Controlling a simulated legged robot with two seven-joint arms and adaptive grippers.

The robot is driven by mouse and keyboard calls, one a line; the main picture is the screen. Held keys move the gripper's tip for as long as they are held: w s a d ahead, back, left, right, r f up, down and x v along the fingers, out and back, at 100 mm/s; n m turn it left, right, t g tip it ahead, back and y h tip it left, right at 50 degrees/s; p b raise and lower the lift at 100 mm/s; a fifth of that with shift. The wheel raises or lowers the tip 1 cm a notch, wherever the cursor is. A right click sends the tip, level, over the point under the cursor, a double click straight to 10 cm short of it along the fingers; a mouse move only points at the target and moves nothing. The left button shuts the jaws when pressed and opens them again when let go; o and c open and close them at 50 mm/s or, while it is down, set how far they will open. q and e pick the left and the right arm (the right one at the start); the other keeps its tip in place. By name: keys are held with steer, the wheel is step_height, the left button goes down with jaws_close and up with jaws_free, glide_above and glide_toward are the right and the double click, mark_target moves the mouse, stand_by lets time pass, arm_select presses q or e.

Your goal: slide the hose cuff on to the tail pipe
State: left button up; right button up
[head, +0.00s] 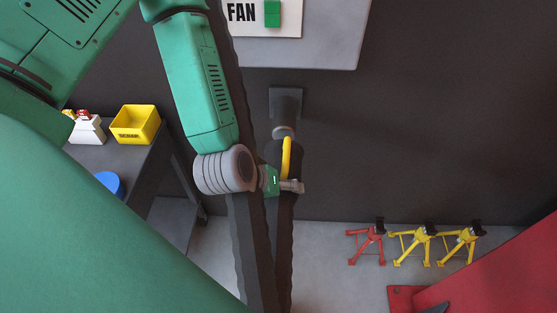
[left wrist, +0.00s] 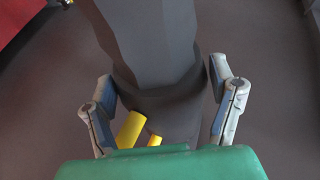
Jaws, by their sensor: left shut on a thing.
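My left gripper (head: 290,185) is at the cuff, below the handle. In the left wrist view, the gripper (left wrist: 162,88) has its fingers on both sides of the dark cuff (left wrist: 160,100), shut on it, with yellow handle parts (left wrist: 130,129) near the palm. The tail pipe and my right gripper are not in view.
A bench (head: 130,165) at left holds a yellow bin (head: 134,124) and a blue round item (head: 108,183). Red and yellow stands (head: 415,243) and a red structure (head: 500,270) are at right.

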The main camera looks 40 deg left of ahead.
arm_select(q)
steer(key=shift+s+d+f, duration=0.1)
steer(key=shift+s+d, duration=0.15)
steer(key=shift+s, duration=0.25)
steer(key=shift+s+d, duration=0.35)
steer(key=shift+s, duration=0.2)
steer(key=s+d+p, duration=0.5)
steer(key=s+d, duration=0.1)
steer(key=s, duration=0.5)
steer(key=shift+s+d+f, duration=0.2)
steer(key=shift+s+d, duration=0.15)
steer(key=shift+d, duration=0.05)
